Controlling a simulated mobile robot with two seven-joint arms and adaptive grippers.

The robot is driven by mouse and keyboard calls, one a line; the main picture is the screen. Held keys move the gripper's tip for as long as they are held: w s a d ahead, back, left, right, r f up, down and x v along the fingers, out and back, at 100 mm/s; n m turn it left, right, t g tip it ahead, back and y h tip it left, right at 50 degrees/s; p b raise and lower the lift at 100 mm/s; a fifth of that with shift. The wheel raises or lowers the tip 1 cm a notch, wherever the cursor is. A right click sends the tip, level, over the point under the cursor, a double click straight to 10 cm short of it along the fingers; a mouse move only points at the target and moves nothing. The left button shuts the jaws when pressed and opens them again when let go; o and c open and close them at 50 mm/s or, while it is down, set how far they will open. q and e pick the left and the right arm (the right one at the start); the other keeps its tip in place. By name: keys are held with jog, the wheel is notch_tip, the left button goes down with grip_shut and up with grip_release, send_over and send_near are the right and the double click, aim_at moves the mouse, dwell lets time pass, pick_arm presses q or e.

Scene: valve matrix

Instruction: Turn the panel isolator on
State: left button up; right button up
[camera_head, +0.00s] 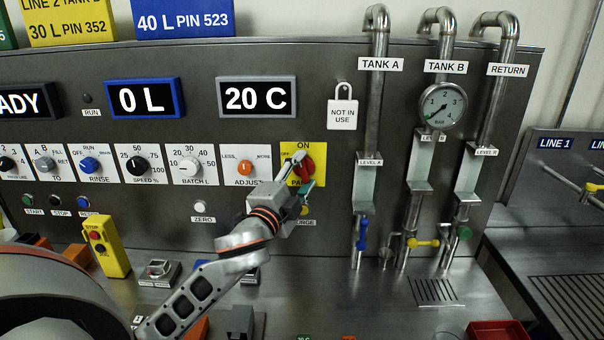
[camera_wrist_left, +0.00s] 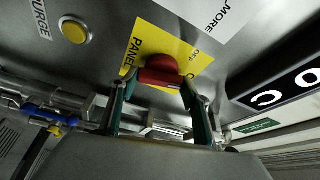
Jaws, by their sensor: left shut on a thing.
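The panel isolator is a red knob (camera_head: 308,167) on a yellow plate (camera_head: 318,150) marked ON at the top and OFF at the upper left. In the left wrist view the red knob (camera_wrist_left: 160,73) sits between my finger pads, in front of the yellow plate (camera_wrist_left: 140,48). My left gripper (camera_head: 302,172) reaches the plate from the lower left and is shut on the knob. It also shows in the left wrist view (camera_wrist_left: 160,90), a finger on each side. The gripper partly hides the knob in the head view, and I cannot tell exactly where it points. My right gripper is not in view.
Left of the isolator is the orange ADJUST knob (camera_head: 245,167); a yellow PURGE button (camera_head: 304,210) lies just below. A padlock-shaped NOT IN USE tag (camera_head: 342,113) hangs to the upper right. Pipes with valves (camera_head: 362,235) stand to the right. A drum (camera_head: 45,300) fills the lower left.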

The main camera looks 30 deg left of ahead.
pick_arm(q)
jog(key=shift+m+g+h, duration=0.3)
jog(key=shift+m+g, duration=0.2)
jog(key=shift+m, duration=0.9)
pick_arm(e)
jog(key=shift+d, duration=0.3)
pick_arm(q)
jog(key=o, duration=1.1)
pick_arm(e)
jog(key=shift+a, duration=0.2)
